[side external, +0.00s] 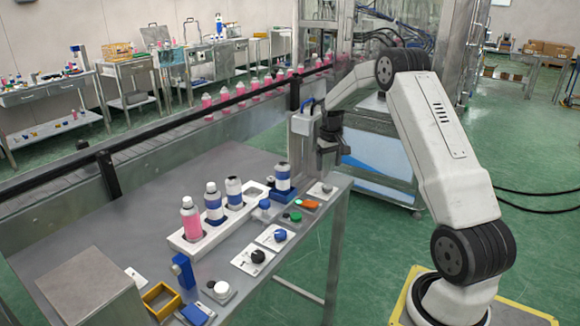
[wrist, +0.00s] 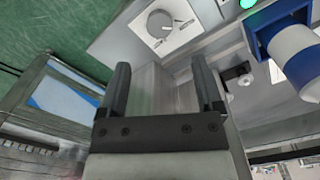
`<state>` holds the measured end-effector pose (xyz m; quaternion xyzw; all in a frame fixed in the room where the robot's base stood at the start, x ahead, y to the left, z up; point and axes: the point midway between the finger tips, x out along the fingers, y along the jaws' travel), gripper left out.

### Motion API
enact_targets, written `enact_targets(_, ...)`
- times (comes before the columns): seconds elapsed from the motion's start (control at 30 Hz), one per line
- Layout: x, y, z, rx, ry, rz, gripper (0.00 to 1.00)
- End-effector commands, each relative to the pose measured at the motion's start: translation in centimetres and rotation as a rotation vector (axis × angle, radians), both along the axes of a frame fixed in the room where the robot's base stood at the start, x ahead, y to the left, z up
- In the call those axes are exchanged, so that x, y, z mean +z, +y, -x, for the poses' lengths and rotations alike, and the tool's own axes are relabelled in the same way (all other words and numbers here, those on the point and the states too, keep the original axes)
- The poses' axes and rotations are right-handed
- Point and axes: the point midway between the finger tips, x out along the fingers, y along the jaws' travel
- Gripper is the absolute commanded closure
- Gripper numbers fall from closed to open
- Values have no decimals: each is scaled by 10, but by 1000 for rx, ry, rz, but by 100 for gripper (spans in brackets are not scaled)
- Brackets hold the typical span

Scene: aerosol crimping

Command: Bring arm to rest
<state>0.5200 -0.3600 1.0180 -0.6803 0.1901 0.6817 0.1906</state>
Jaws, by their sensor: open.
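My gripper (side external: 328,146) hangs above the right end of the metal table (side external: 150,215), pointing down. In the wrist view its two dark fingers (wrist: 160,85) are apart, with nothing between them. A white rack (side external: 205,240) on the table holds a pink bottle (side external: 191,222) and two white-and-blue bottles (side external: 214,205). Another white-and-blue bottle (side external: 282,177) stands in a blue holder (side external: 283,194) near my gripper; it also shows tilted at the upper right of the wrist view (wrist: 298,52).
Panels with knobs (side external: 253,257) and buttons (side external: 292,218) lie along the table's near edge. A yellow tray (side external: 161,299) and a grey box (side external: 92,288) are at the front. A conveyor (side external: 180,145) with pink bottles runs behind. A machine cabinet (side external: 380,165) stands behind my arm.

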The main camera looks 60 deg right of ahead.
Motion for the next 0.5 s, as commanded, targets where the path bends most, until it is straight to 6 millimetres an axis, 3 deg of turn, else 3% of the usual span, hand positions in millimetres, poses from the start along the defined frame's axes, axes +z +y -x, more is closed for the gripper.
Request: enact_targets(0.5, 8, 3, -2, -7, -16, 8, 16)
